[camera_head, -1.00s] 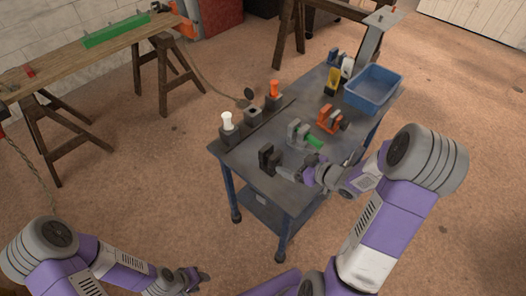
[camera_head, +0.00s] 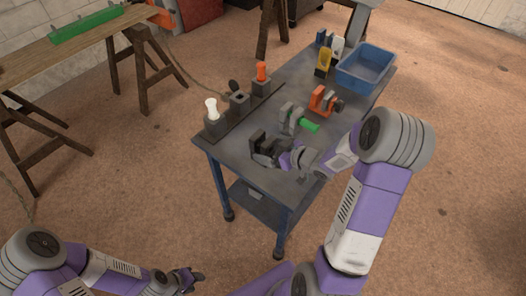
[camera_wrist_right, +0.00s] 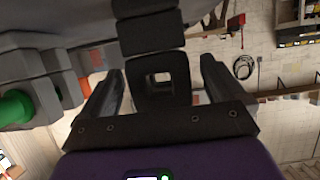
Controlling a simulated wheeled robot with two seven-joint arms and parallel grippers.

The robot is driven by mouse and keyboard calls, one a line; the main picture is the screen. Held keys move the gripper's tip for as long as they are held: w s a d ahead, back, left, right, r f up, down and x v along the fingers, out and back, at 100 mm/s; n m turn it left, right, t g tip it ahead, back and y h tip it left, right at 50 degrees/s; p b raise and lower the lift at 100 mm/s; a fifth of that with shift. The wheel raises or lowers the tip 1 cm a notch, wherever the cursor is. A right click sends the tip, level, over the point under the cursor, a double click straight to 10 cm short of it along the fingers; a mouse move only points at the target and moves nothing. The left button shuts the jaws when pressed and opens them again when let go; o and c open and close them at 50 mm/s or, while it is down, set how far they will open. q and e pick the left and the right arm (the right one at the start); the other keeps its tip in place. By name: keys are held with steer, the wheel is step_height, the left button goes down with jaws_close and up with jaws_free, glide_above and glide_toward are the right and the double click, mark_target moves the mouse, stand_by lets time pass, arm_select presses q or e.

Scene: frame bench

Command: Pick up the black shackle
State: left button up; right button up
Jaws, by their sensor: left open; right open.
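The black shackle (camera_head: 257,142) stands near the front corner of the blue-grey bench (camera_head: 225,158). My right gripper (camera_head: 281,160) is open right beside it, partly covering it in the head view. In the right wrist view the black shackle (camera_wrist_right: 152,40) lies ahead, and its part with a square opening sits between the two open fingers of my right gripper (camera_wrist_right: 160,78). I cannot tell if the fingers touch it. My left gripper (camera_head: 193,279) is open and empty, low in front of the bench and far from the shackle.
A grey shackle with a green pin (camera_head: 308,125) and an orange shackle (camera_head: 322,100) stand close behind. A rail along the left bench edge holds a white peg (camera_head: 212,109) and an orange peg (camera_head: 262,73). A blue bin (camera_head: 365,68) sits at the far end.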

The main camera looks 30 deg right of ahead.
steer(key=x, duration=0.3)
steer(key=shift+w+b, duration=0.15)
steer(key=shift+b, duration=0.2)
steer(key=shift+c, duration=0.3)
steer(key=c, duration=1.5)
